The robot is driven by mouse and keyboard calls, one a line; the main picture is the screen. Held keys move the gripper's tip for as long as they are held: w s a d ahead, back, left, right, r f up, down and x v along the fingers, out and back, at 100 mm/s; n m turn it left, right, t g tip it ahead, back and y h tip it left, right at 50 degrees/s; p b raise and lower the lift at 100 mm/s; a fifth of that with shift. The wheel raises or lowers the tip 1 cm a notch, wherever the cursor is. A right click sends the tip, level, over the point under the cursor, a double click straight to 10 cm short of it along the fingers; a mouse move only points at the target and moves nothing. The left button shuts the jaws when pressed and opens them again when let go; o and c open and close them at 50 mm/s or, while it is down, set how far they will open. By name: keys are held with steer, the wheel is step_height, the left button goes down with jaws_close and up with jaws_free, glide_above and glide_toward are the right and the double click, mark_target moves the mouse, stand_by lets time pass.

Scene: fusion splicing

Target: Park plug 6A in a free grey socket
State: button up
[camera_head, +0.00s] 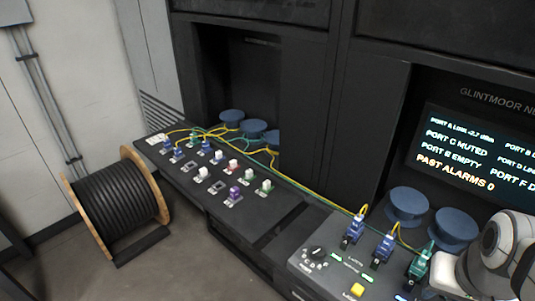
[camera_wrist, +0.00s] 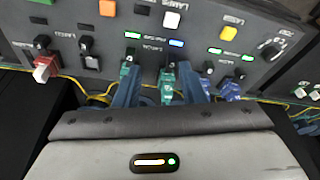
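No label 6A is legible on any plug, so I cannot tell which one it is. A teal plug (camera_head: 420,262) stands in the right console with its cable rising; two blue plugs (camera_head: 353,232) stand to its left. In the wrist view my gripper (camera_wrist: 160,84) has its two blue-grey fingers apart, with a teal plug (camera_wrist: 167,82) between them. I see no clear contact. Another teal plug (camera_wrist: 129,78) is beside the left finger. On the left panel, a grey socket (camera_head: 190,166) and another grey socket (camera_head: 216,187) look empty.
The left panel (camera_head: 275,212) carries several blue, white, green and purple plugs. Yellow and green cables (camera_head: 300,179) run from it to the right console (camera_head: 325,248). Blue round spools (camera_head: 408,205) stand behind. A screen (camera_head: 470,150) reads past alarms 0. A cable drum (camera_head: 115,205) stands on the floor.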

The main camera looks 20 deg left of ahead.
steer(key=shift+o, duration=0.7)
steer(key=shift+w, duration=0.15)
steer(key=shift+o, duration=0.2)
steer(key=w+r+m+g+p, duration=0.1)
steer(key=w+r+p, duration=0.1)
steer(key=w+p, duration=0.2)
steer(key=shift+w+r+m, duration=0.2)
steer(key=shift+w+m, duration=0.1)
steer(key=shift+w, duration=0.95)
steer(key=m+g+p, duration=0.2)
steer(key=p, duration=0.2)
glide_above(427, 255)
steer(key=shift+a+f, duration=0.1)
steer(key=shift+f, duration=0.8)
steer(key=shift+f+b, duration=0.15)
steer(key=shift+b, duration=0.15)
step_height(427, 255, down, 9)
steer(key=b, duration=0.6)
steer(key=shift+b, duration=0.3)
steer(key=shift+c, duration=0.2)
